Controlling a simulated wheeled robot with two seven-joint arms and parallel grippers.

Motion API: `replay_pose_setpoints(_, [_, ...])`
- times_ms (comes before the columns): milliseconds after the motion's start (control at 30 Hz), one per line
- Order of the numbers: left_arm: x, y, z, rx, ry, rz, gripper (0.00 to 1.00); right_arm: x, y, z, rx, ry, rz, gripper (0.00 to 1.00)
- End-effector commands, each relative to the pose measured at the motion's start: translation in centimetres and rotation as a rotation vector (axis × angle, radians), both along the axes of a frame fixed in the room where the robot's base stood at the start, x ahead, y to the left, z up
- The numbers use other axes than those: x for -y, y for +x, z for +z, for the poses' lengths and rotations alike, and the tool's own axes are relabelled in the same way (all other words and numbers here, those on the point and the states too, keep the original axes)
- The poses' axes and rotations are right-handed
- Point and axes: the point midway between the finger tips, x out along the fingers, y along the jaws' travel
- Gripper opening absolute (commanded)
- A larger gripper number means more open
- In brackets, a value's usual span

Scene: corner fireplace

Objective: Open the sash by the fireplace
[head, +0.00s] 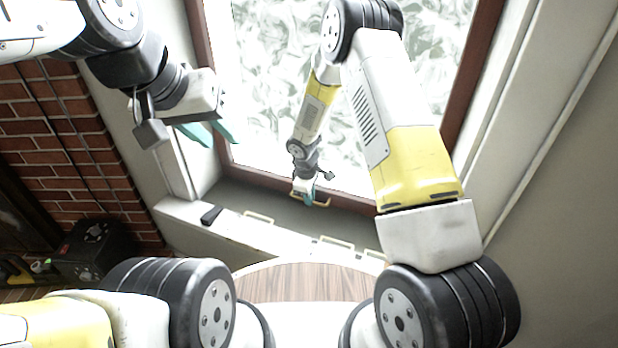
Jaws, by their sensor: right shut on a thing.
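The sash (262,178) is a reddish-brown window frame around bright, patterned glass, filling the upper middle of the head view. A small yellowish handle (324,202) sits at its bottom rail. My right gripper (311,199), with teal fingers, is at the bottom rail and shut on this handle; the grip itself is small in view. My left gripper (208,134) is open and empty, its teal fingers apart, in front of the sash's left side and well away from the handle. My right forearm hides part of the glass and the right side of the bottom rail.
A pale ledge (180,210) below the window has several yellowish handles (258,217) and a small black object (211,215). The brick fireplace wall (50,130) is at left, with a black box (95,250) below. A wood-topped round surface (300,283) is nearest me.

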Motion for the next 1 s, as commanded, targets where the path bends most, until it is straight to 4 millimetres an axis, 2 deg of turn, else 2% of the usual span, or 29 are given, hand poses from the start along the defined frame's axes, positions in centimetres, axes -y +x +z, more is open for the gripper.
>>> replay_pose_setpoints(867, [0.0, 0.0, 0.0, 0.0, 0.0, 0.0, 0.36, -0.01, 0.03, 0.07, 0.001, 0.0, 0.0, 0.0])
replay_pose_setpoints(1000, [0.0, 0.0, 0.0, 0.0, 0.0, 0.0, 0.36, -0.03, 0.06, 0.71, 0.003, 0.001, -0.001, 0.0])
